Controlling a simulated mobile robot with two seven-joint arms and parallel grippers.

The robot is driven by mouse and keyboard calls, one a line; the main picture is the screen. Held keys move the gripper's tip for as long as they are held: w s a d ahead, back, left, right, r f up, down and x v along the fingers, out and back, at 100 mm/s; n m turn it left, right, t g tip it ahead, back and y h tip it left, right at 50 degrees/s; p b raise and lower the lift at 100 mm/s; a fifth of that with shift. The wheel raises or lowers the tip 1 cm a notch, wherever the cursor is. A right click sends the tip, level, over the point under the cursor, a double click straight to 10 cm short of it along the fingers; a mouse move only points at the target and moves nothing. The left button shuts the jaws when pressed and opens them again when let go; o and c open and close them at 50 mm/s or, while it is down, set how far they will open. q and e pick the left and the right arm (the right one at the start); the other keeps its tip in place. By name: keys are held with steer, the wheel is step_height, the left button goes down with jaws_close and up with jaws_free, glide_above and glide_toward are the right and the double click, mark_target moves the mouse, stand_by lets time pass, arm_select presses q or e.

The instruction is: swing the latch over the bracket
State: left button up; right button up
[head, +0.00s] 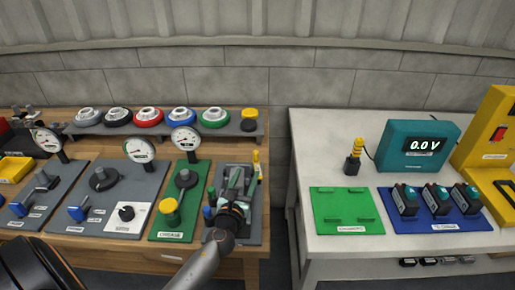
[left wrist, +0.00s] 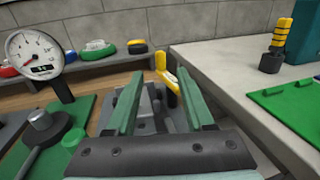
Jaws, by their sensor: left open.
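My left gripper (head: 236,178) is open above a dark grey panel (head: 253,228) at the right end of the wooden bench. In the left wrist view its two green fingers (left wrist: 160,74) stand apart with nothing held between them. A yellow upright handle (head: 257,165), apparently the latch's, stands just right of the fingers; it also shows in the left wrist view (left wrist: 161,62). Grey metal parts (left wrist: 150,108), probably including the bracket, lie below and between the fingers. The fingers hide part of them, so I cannot tell how latch and bracket meet. My right gripper is not in view.
Left of the panel is a green board (head: 167,226) with a gauge (head: 184,139) and a yellow knob. A shelf with coloured round parts (head: 149,116) runs behind. A gap separates the bench from the white table (head: 310,150), which holds a teal meter (head: 420,145).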

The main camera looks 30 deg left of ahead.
mark_target(255, 154)
arm_select(q)
steer(key=b+x, duration=0.1)
steer(key=x, duration=0.9)
steer(key=shift+w+a+b, duration=0.1)
steer(key=shift+w+b, duration=0.15)
steer(key=shift+b, duration=0.1)
steer(key=shift+w+a, duration=0.15)
steer(key=shift+w, duration=0.35)
steer(key=shift+c, duration=0.3)
jaws_close()
